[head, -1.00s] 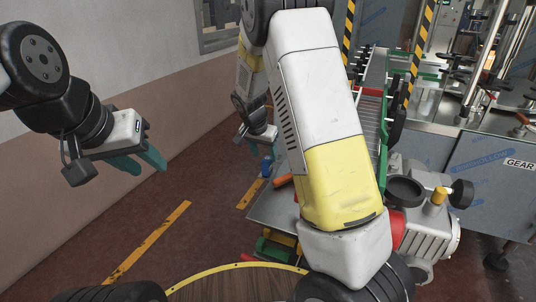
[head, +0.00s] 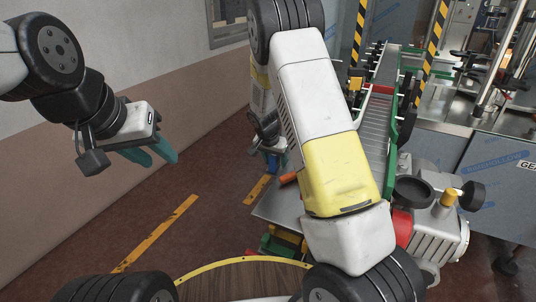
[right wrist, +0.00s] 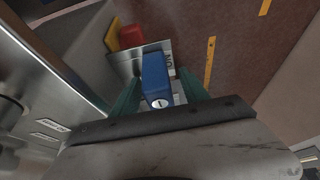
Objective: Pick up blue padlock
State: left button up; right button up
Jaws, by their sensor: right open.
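The blue padlock (right wrist: 155,72) is in the right wrist view, between the two teal fingers of my right gripper (right wrist: 158,92). A round keyhole face points toward the camera. The right gripper is open, with one finger on each side of the padlock; whether either touches it is unclear. In the head view the padlock (head: 272,163) is a small blue patch at the right gripper (head: 279,161), partly hidden by the gripper and my arm. My left gripper (head: 151,157) hangs empty and open at the left, far from the padlock.
A metal table edge (head: 262,211) lies under my right arm, with an orange-handled item (head: 288,178) near the gripper. Red (right wrist: 131,36) and yellow (right wrist: 112,34) items stand beyond the padlock. A conveyor (head: 375,118) and motor (head: 436,225) stand to the right. Floor at left is clear.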

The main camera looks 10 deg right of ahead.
grip_shut()
jog(key=shift+r, duration=0.15)
